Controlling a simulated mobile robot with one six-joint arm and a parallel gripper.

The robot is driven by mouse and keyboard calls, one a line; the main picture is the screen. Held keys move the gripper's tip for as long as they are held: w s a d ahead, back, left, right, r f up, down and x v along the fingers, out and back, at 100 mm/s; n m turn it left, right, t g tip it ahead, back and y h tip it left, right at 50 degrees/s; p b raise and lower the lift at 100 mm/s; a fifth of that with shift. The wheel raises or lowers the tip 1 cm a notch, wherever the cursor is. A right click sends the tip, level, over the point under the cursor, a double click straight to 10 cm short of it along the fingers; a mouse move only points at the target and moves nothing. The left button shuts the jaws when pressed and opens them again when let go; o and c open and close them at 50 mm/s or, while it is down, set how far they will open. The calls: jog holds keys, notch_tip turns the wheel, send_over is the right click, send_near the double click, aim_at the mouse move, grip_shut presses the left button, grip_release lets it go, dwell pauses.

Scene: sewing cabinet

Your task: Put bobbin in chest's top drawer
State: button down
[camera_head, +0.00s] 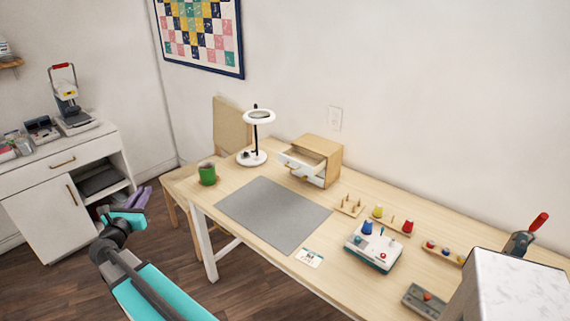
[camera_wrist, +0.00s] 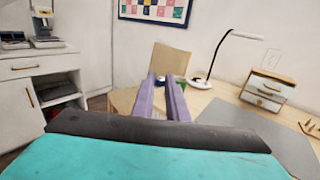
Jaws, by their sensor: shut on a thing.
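The small wooden chest (camera_head: 322,150) stands at the back of the table against the wall. Its top drawer (camera_head: 297,163) is pulled open, and its inside shows from above. The chest also shows at the right of the wrist view (camera_wrist: 270,84). My gripper (camera_head: 142,196) is left of the table, apart from it and well away from the chest. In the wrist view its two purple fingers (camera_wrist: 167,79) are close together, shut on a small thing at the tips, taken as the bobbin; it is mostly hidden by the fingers.
A grey mat (camera_head: 272,213) lies clear in front. A chair (camera_head: 232,125) stands behind the table's left end.

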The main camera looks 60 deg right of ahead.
jog(key=s+d+r+m+g, duration=0.1)
jog(key=s+d, duration=0.3)
jog(key=d, duration=0.7)
jog(key=s+d+r+m+g+h+b, duration=0.1)
jog(key=s+d, duration=0.4)
jog(key=d, duration=0.5)
jog(key=s+d+r+g, duration=0.15)
jog(key=s+d, duration=0.25)
jog(key=d, duration=0.7)
jog(key=s+d+r+m+g+b, duration=0.1)
jog(key=s+d+r+m+g, duration=0.1)
jog(key=s+d, duration=2)
jog(key=shift+s+r+g+h, duration=0.3)
jog(key=shift+s+r+g, duration=0.15)
jog(key=shift+s+r, duration=0.45)
jog(key=shift+s+f, duration=0.15)
jog(key=shift+f, duration=0.15)
jog(key=shift+f+b, duration=2.65)
jog(key=shift+f, duration=0.2)
